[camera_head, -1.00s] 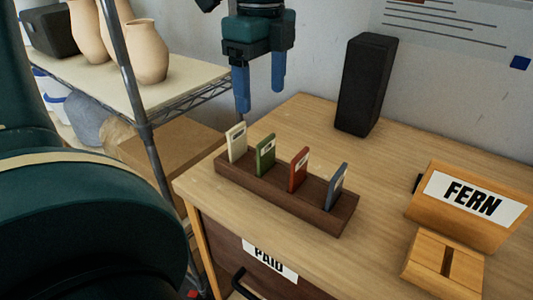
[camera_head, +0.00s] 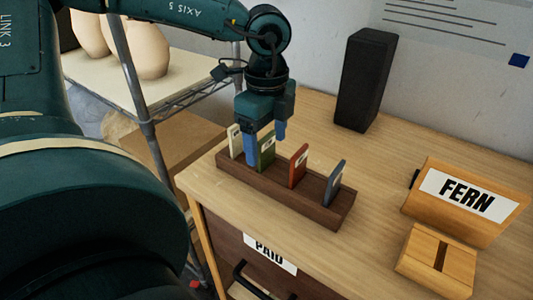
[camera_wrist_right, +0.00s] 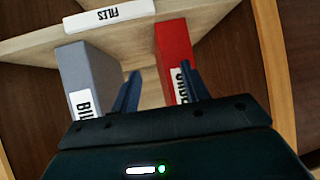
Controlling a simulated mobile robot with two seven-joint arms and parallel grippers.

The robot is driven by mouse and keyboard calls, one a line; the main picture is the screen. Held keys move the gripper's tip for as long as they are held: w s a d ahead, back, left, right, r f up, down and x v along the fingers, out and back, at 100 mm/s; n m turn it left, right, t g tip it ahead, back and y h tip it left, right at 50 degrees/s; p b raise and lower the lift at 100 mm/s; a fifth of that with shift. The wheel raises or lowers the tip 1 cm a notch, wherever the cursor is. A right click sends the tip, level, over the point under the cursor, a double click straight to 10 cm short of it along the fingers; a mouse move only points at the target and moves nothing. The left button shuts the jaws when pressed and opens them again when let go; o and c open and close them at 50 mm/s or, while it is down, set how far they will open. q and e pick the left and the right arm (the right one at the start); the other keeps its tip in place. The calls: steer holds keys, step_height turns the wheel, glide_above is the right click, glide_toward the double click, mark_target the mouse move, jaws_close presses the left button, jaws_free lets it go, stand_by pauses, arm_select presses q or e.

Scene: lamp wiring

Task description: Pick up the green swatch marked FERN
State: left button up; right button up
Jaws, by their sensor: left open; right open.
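The green swatch (camera_head: 267,150) stands upright in the dark wooden rack (camera_head: 285,203), second from the left; its own marking is too small to read. My left gripper (camera_head: 266,142) is open and points down over it, one blue finger in front on the swatch's left side and the other behind on its right. Whether the fingers touch it I cannot tell. A cream swatch (camera_head: 235,141), a red swatch (camera_head: 299,166) and a blue swatch (camera_head: 335,181) stand in the same rack. In the right wrist view my right gripper (camera_wrist_right: 160,82) is open and empty.
A wooden sign reading FERN (camera_head: 466,193) and a slotted wooden block (camera_head: 437,260) stand at the right of the table. A black box (camera_head: 366,80) stands at the back. The right wrist view shows a grey binder (camera_wrist_right: 88,80) and a red binder (camera_wrist_right: 173,60) in a shelf.

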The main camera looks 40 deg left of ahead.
arm_select(q)
steer(key=shift+c, duration=0.5)
steer(key=c, duration=1)
